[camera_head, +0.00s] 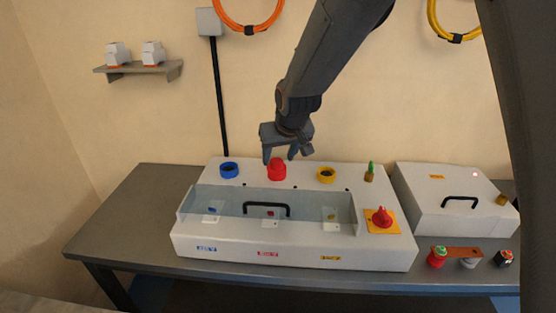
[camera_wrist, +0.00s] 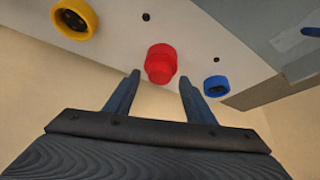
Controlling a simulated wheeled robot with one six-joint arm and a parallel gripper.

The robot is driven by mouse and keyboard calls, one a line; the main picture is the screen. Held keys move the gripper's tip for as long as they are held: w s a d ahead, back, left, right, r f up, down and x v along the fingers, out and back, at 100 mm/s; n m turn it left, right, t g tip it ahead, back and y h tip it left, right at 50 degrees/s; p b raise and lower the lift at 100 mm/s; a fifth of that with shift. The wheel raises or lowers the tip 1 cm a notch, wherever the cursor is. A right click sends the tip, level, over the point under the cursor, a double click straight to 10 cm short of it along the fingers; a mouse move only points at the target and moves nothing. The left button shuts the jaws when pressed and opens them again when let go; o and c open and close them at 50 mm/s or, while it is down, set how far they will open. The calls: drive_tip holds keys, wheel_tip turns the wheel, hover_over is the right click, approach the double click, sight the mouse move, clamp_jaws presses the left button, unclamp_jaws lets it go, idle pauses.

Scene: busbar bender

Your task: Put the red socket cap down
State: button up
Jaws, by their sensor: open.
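The red socket cap (camera_head: 277,170) stands on the back part of the white machine's top, between the blue ring and the yellow ring. My gripper (camera_head: 280,157) is open just above and behind it. In the wrist view the red cap (camera_wrist: 160,62) shows at the gap between the two fingertips of my gripper (camera_wrist: 160,78), with the fingers apart and nothing held. The cap looks seated over its socket, and the socket itself is hidden. I cannot tell whether a fingertip touches the cap.
The blue ring (camera_head: 229,170) and yellow ring (camera_head: 326,175) flank the cap. A green-tipped part (camera_head: 370,171) stands farther right. A clear cover with a black handle (camera_head: 267,209) lies in front. A red knob (camera_head: 381,217) and a second white box (camera_head: 440,215) are to the right.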

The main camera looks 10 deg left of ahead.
drive_tip(key=b+v, duration=0.2)
drive_tip(key=v, duration=0.8)
